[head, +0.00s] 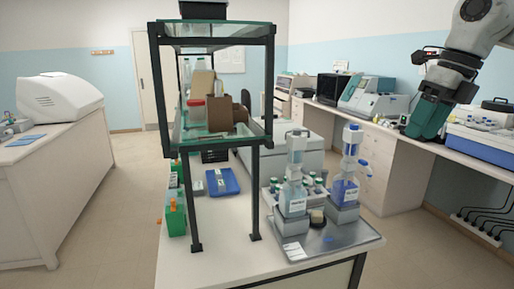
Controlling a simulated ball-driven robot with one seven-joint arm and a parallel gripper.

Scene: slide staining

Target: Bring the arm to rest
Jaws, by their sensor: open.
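My gripper (427,128) hangs from my arm at the upper right of the head view, pointing down. Its fingers are dark green and show as a broad block, so the gap between them is hard to make out. It is open, and I see nothing held in it. In the picture it lies in front of the right-hand wall bench, clear of the central bench. The arm is raised and its upper part runs out of the top right of the view.
The central bench (215,260) carries a shelf frame (267,100), a blue tray (236,186) and a metal tray (262,236) with two dispenser bottles. A blue-and-white box (485,145) stands on the right bench. Free floor lies left of the central bench.

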